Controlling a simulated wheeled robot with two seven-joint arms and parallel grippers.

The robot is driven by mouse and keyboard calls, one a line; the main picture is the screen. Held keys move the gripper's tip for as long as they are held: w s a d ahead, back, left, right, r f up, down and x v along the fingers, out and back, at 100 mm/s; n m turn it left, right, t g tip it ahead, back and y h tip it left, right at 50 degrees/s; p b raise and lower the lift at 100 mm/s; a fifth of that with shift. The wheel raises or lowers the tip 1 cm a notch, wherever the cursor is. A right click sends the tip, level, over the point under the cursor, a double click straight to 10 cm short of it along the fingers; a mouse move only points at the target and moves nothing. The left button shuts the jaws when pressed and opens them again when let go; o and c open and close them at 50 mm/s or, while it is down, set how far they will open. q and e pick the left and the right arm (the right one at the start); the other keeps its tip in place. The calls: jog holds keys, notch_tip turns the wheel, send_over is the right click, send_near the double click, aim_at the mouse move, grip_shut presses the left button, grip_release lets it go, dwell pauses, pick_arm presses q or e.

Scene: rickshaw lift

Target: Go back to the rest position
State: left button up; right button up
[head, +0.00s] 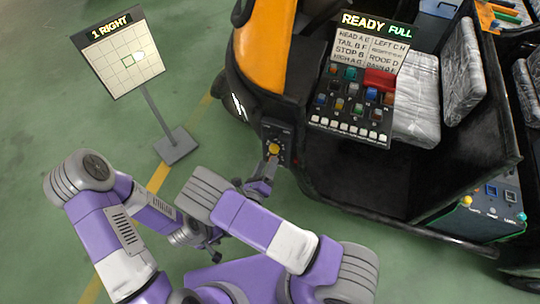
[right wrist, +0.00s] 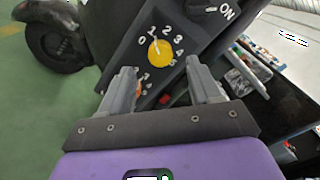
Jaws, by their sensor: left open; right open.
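In the head view my right gripper (head: 268,163) is at the lower front of the rickshaw (head: 262,50), just below a yellow knob (head: 273,148) on a dark panel. In the right wrist view its two grey fingers (right wrist: 162,75) are apart, with nothing held between them. The knob (right wrist: 160,53) lies beyond the fingertips, with a numbered dial around it; its white mark points up and left, near the low numbers. My left gripper (head: 216,245) is low over the floor, open, partly hidden by my right forearm; I see nothing held in it.
A sign on a stand (head: 122,52) reading "1 RIGHT" stands at the left. A button panel (head: 350,100) under a "READY FULL" display is on the rickshaw. An ON switch (right wrist: 212,9) is above the knob. Green floor is free at the left and at the bottom right.

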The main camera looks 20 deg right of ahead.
jog(key=shift+v, duration=1)
